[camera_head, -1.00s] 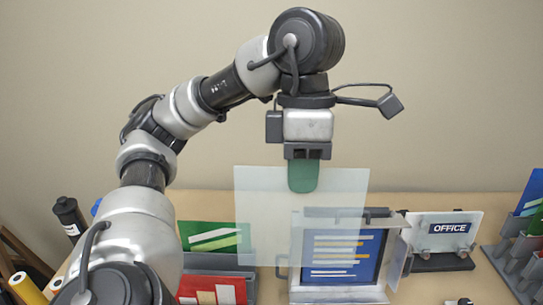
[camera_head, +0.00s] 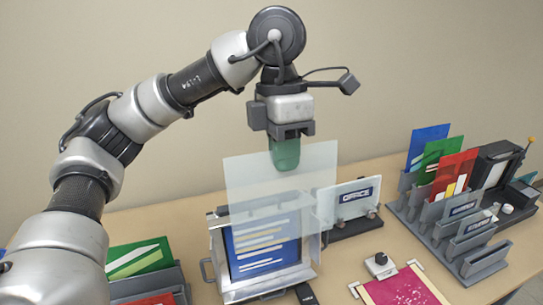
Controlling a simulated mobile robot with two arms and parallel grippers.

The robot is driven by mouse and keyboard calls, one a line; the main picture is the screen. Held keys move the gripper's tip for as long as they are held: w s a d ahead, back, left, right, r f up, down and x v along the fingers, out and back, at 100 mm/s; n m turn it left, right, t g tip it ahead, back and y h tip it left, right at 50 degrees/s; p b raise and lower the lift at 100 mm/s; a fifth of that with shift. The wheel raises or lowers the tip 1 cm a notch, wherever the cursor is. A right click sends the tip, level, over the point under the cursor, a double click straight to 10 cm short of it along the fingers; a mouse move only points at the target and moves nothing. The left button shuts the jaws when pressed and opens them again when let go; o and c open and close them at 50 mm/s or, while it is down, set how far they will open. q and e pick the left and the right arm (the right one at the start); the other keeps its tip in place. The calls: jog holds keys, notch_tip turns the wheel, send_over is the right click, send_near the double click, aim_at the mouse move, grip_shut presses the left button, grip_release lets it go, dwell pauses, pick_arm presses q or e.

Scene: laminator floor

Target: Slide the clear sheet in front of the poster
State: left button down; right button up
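My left gripper (camera_head: 285,153) is shut on the top edge of the clear sheet (camera_head: 275,180), a pale see-through panel that hangs upright below it. The sheet is above and overlaps the upper part of the poster frame (camera_head: 314,246) in this view. The poster (camera_head: 262,243), blue with white and yellow lines, stands tilted back in that grey frame on the table. I cannot tell whether the sheet's lower edge is inside the frame or in front of it. My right gripper is not in view.
An OFFICE sign (camera_head: 352,197) stands on a dark base right of the frame. Grey racks (camera_head: 441,229) with coloured cards fill the right. A pink sheet (camera_head: 402,288) lies at the front. A green card (camera_head: 138,258) stands in a rack at left.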

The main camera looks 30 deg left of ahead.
pick_arm(q)
jog(key=w+a+f+p, duration=0.2)
jog(key=w+a, duration=0.8)
jog(key=a, duration=0.2)
jog(key=shift+a+f, duration=0.15)
jog(key=shift+f, duration=0.05)
jog(key=shift+w+p, duration=0.15)
jog(key=shift+p, duration=0.3)
dwell(0.4)
jog(key=shift+f, duration=0.2)
dwell(0.5)
jog(key=shift+f, duration=0.2)
jog(key=shift+s+d+f+b, duration=0.1)
jog(key=shift+d+f+b, duration=0.05)
jog(key=shift+f+b, duration=0.5)
jog(key=shift+s+d+f+b, duration=0.15)
jog(key=shift+f+b, duration=0.35)
jog(key=shift+f, duration=0.25)
